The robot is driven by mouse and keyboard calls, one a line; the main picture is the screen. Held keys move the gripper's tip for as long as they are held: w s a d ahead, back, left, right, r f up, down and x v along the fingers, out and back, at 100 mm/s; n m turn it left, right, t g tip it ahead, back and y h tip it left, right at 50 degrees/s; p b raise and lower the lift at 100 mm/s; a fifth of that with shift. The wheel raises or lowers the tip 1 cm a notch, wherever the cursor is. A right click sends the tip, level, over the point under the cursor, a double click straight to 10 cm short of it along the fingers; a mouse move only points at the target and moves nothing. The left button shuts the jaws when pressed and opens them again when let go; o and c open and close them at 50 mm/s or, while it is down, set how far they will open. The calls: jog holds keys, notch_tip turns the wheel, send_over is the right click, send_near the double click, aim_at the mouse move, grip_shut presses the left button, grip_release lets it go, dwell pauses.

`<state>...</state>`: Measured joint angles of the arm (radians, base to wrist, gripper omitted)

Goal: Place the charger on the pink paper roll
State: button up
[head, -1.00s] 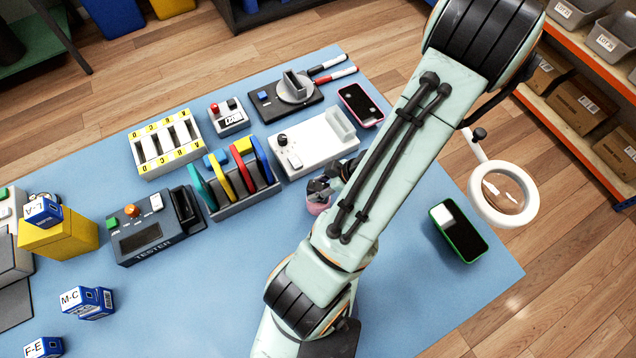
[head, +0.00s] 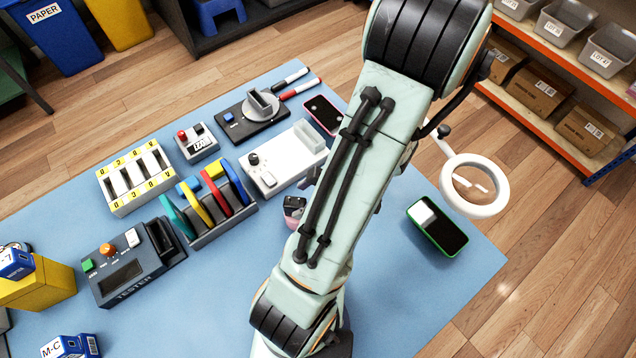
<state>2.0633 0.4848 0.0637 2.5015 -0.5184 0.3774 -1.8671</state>
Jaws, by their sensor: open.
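A small pink roll (head: 291,224) stands on the blue table mat, just left of my arm and partly hidden by it. A small dark block, which looks like the charger (head: 294,204), rests on top of the pink roll. My gripper (head: 312,178) is mostly hidden behind my arm. Only small dark parts show beside the arm, above and apart from the block in the picture. It is open, and nothing is seen held in it.
A white device (head: 287,160), a rack of coloured discs (head: 222,213) and a grey tester (head: 128,268) stand left of the arm. A green-edged phone (head: 438,227) and a ring magnifier (head: 474,186) are at right. The mat's front middle is clear.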

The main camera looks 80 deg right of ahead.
jog(key=v, duration=0.9)
jog(key=w+a+r+n+g+y, duration=0.2)
jog(key=w+a, duration=0.3)
jog(key=w, duration=0.3)
jog(key=w+a+r+n+g+y, duration=0.1)
jog(key=w+a+r+g, duration=0.1)
jog(key=w+a, duration=0.5)
jog(key=w+a+r+n+g, duration=0.15)
jog(key=w+a, duration=0.25)
jog(key=a, duration=0.4)
jog(key=s+a+r+m+g+h, duration=0.1)
jog(key=s+a+r+m+h, duration=0.1)
jog(key=s+a+m, duration=0.1)
jog(key=shift+s+a+r, duration=0.35)
jog(key=shift+s+a, duration=0.05)
jog(key=shift+s, duration=0.45)
